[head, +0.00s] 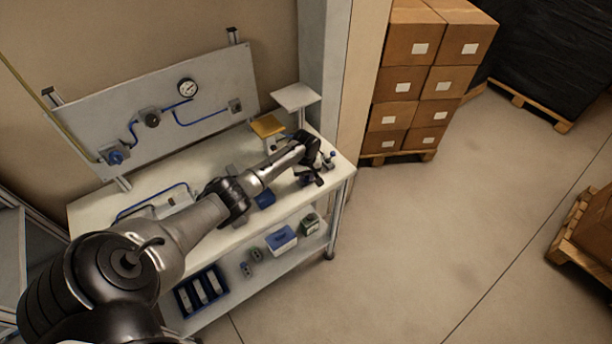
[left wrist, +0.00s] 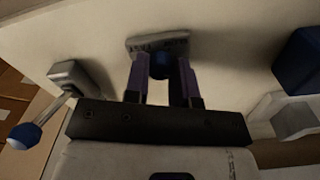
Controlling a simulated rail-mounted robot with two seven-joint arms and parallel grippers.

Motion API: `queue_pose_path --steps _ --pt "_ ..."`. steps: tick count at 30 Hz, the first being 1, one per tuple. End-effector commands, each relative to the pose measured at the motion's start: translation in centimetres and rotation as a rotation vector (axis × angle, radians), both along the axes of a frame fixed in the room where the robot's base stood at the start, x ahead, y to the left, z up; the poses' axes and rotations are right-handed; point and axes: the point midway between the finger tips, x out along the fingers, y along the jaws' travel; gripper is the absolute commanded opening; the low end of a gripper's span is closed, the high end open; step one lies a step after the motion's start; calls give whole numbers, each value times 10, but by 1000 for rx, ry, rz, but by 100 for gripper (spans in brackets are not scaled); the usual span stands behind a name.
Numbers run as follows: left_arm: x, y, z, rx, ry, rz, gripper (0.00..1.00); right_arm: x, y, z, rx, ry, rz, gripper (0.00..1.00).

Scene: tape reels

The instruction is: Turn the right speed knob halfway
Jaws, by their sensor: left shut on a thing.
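A round blue knob (left wrist: 160,66) on a grey base plate (left wrist: 157,43) shows at the top middle of the left wrist view. I take it for the right speed knob. My left gripper (left wrist: 163,85) is shut on it, with a finger on each side of the knob. The fingers hide part of the knob, and I cannot tell how far it is turned. In the head view, my left gripper (head: 316,178) points down at the right end of the workbench (head: 100,213); the knob is not clear there. My right gripper is not in view.
A lever with a blue ball end (left wrist: 25,136) is left of the gripper in the left wrist view. A blue block (left wrist: 300,60) is at right. A panel with a gauge (head: 187,88) stands behind the bench.

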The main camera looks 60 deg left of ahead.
Motion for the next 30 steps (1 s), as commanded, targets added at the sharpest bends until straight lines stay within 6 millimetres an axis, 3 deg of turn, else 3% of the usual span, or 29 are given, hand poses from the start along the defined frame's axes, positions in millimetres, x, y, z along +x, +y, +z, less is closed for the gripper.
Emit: queue_pose_path --steps 6,17,30 --pt "0 0 0 0 1 0 0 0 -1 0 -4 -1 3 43" --pt "0 0 2 -2 2 -89 0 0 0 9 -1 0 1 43" --pt "0 -1 2 -3 0 -476 0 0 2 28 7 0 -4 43"
